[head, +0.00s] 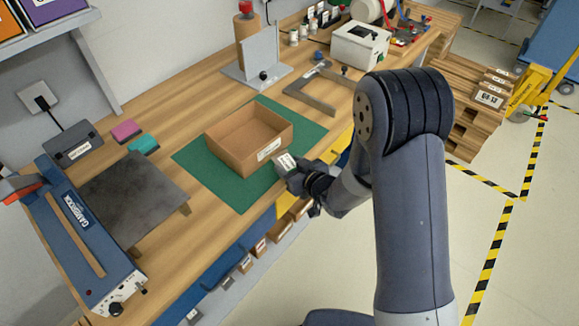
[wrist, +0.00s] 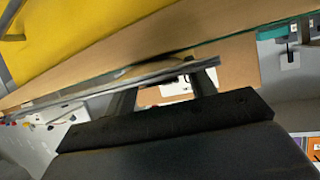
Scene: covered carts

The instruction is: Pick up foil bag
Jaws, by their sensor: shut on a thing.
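My gripper (head: 291,175) is at the front right corner of the open cardboard box, over the bench's front edge. It is shut on a small grey piece with a white printed label, which I take to be the foil bag (head: 286,161). Most of the bag is hidden by the gripper and the box. In the wrist view my gripper (wrist: 165,78) has a thin grey edge across its fingertips, seemingly the bag seen nearly edge-on. I cannot tell from these views whether the bag touches the box or mat.
The cardboard box (head: 222,151) looks empty and stands on a green mat (head: 233,191). A blue sealer (head: 82,238) and a dark plate (head: 133,192) are at left. A grey frame (head: 307,99) and white machine (head: 360,48) stand behind. Open bins (head: 258,248) hang below the bench.

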